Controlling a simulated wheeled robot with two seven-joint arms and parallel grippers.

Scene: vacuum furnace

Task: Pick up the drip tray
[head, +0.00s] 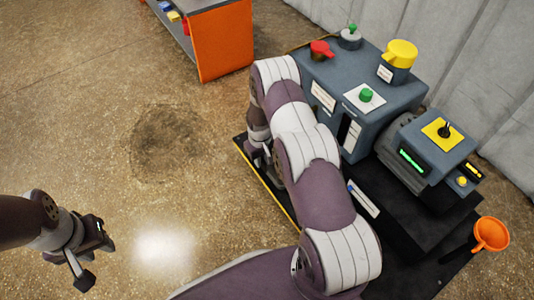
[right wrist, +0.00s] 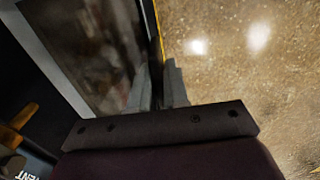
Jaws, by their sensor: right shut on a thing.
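A shallow pan with a pale rim and dark, glossy inside, which looks like the drip tray (right wrist: 54,66), fills the upper left of the right wrist view. My right gripper (right wrist: 159,88) is shut on its right edge, with one grey finger on each side. In the head view my right gripper (head: 262,160) is low at the left edge of the black machine base, partly covered by my own arm. The tray is hidden there behind that arm. My left gripper (head: 94,260) is open and empty above the floor at the lower left.
The grey-blue furnace unit (head: 352,82) with red, green and yellow knobs stands on the black base (head: 420,262), which has a yellow edge. An orange funnel (head: 490,234) is at the right. An orange-ended bench (head: 226,42) stands at the back. The floor left of the base is clear, with a dark stain.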

